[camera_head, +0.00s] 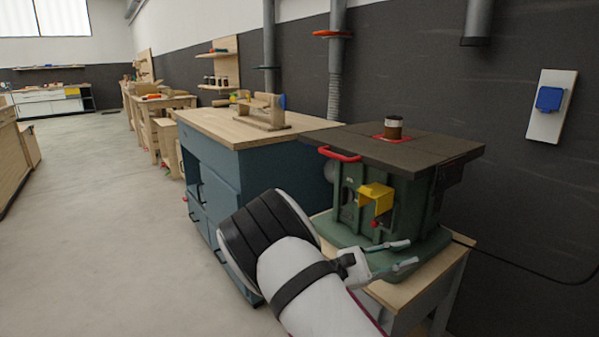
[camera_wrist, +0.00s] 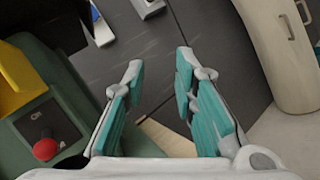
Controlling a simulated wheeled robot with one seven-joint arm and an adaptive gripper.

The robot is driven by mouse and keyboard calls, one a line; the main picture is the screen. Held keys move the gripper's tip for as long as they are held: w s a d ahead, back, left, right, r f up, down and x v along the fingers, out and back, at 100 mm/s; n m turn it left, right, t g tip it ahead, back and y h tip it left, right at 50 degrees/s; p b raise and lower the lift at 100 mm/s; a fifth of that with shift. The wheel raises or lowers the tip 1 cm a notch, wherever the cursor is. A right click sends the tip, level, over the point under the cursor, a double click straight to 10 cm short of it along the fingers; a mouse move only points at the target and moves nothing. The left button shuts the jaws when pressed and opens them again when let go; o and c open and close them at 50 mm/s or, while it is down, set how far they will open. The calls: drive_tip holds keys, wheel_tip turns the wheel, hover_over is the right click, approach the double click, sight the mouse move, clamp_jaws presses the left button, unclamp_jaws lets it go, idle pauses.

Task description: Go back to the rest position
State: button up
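My gripper (camera_head: 392,256) is at the end of my white and black arm, in front of the green machine (camera_head: 360,215) in the head view. Its fingers show spread apart in the wrist view (camera_wrist: 160,85), with nothing between them. The green machine has a dark flat top (camera_head: 440,150), a yellow part (camera_head: 376,198) and a red button (camera_wrist: 45,149). My gripper overlaps the machine's lower front in the head view; I cannot tell if it touches.
A blue cabinet with a wooden top (camera_head: 215,125) stands left of the machine. The machine rests on a light wooden table (camera_head: 405,293). A dark cable (camera_head: 530,268) runs to the right. Workbenches (camera_head: 165,103) line the wall further back. The grey floor (camera_head: 90,200) at left is clear.

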drive_tip(key=s+d+r+m+g+y, duration=0.2)
drive_tip(key=s+r+y, duration=0.15)
drive_tip(key=s, duration=0.35)
drive_tip(key=s+d+r+m+g+y, duration=0.2)
drive_tip(key=s+m+y, duration=0.1)
drive_tip(key=s+y, duration=0.3)
drive_tip(key=s+d+r+m+g+y, duration=0.2)
drive_tip(key=s+r+y, duration=0.1)
drive_tip(key=s, duration=0.5)
drive_tip(key=s+a+r+m+t+y, duration=0.1)
drive_tip(key=s+a+m+t+y, duration=0.25)
drive_tip(key=s, duration=0.65)
drive_tip(key=s+a+m+t+y, duration=0.1)
drive_tip(key=s+a+t+y, duration=0.2)
drive_tip(key=s+a+y, duration=0.5)
wheel_tip(320, 180, up, 30)
drive_tip(key=s+d+t+h+p, duration=0.2)
drive_tip(key=t+p, duration=0.1)
drive_tip(key=p, duration=2.5)
drive_tip(key=shift+r+t+h+p, duration=0.15)
drive_tip(key=shift+t+h+p, duration=0.15)
drive_tip(key=shift+t, duration=0.05)
